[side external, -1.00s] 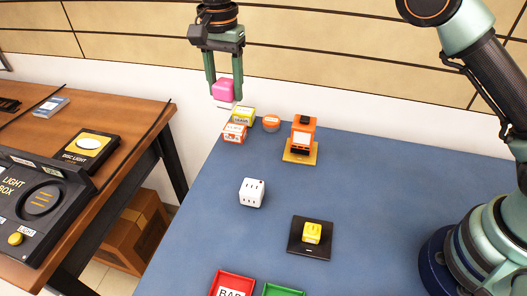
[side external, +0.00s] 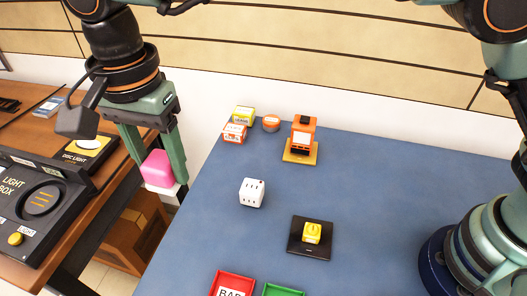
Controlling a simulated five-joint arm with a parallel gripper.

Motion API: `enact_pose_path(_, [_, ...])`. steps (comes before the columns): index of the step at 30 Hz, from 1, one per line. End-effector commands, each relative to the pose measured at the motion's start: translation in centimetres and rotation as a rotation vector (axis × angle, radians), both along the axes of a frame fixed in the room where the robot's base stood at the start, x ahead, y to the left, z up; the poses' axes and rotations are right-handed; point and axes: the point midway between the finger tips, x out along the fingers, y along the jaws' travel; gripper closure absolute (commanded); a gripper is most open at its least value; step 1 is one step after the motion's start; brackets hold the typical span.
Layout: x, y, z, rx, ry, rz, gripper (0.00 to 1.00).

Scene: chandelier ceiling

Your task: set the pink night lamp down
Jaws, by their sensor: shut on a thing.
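The pink night lamp (side external: 158,168) is a small rounded pink block with a pale lower part. My gripper (side external: 160,170) is shut on it, with one green finger on each side. In the picture, the lamp appears just left of the blue table's left edge, in front of the gap between that table and the wooden one. I cannot tell its exact height, but nothing is seen touching it from below.
The blue table (side external: 380,200) holds a white cube (side external: 252,193), a yellow block on a black plate (side external: 297,244), an orange device (side external: 303,132), small boxes (side external: 234,133) and red (side external: 222,277) and green trays. A wooden table (side external: 110,195) at left carries a black light box (side external: 28,222) and a disc light (side external: 86,147).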

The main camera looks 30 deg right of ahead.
Motion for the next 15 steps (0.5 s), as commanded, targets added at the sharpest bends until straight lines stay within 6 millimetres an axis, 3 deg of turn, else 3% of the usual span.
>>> enact_pose_path(15, [-0.2,-0.1,-11.6,-0.006,0.004,0.0,0.99])
